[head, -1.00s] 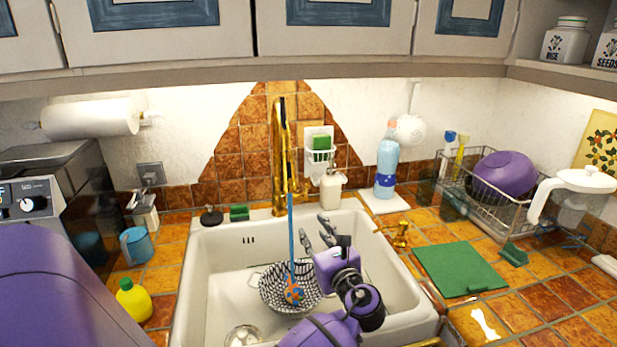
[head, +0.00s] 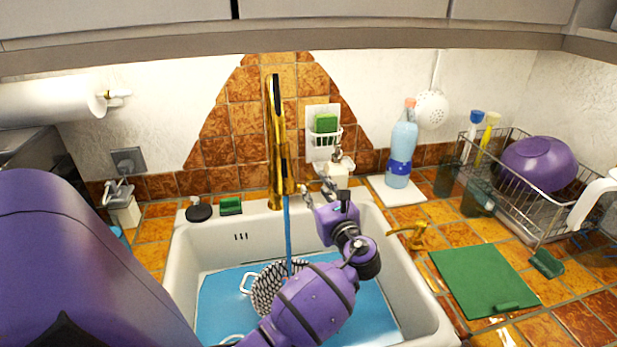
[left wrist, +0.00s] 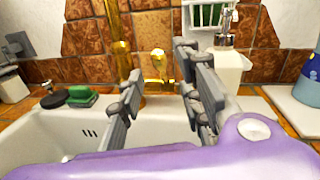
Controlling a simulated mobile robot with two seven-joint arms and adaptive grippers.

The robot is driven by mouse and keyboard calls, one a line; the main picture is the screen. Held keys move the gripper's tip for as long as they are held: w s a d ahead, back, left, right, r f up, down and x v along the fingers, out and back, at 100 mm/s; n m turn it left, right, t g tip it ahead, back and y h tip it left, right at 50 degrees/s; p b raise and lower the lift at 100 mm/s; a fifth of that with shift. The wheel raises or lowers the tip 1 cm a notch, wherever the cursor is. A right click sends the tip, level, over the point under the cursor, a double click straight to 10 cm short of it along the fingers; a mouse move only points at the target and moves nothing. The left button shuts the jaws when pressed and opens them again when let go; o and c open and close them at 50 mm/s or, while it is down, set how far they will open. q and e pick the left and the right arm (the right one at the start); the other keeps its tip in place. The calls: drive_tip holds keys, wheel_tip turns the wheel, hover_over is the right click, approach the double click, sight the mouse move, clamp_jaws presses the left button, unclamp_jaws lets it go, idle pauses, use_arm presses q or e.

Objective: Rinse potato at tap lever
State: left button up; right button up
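The gold tap (head: 277,130) stands behind the sink, and a blue stream of water (head: 288,235) runs from it into a black-and-white patterned colander (head: 268,290). A gold lever-like knob (left wrist: 158,65) shows at the tap in the left wrist view. My left gripper (head: 328,186) is above the back right of the sink, close to the tap. Its fingers (left wrist: 160,95) are apart and empty in the left wrist view, with the knob seen between them. I cannot make out the potato; my left arm covers part of the colander. My right gripper is not in view.
Blue water covers the sink (head: 185,270) floor. A soap dispenser (left wrist: 230,65) stands just right of the gripper. A gold fitting (head: 415,235), a bottle (head: 402,150), a green mat (head: 485,280) and a dish rack (head: 540,205) are to the right.

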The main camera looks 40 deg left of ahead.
sight(308, 179)
use_arm(q)
drive_tip(key=x, duration=0.5)
drive_tip(key=shift+w+a, duration=0.25)
drive_tip(key=shift+a, duration=0.1)
clamp_jaws()
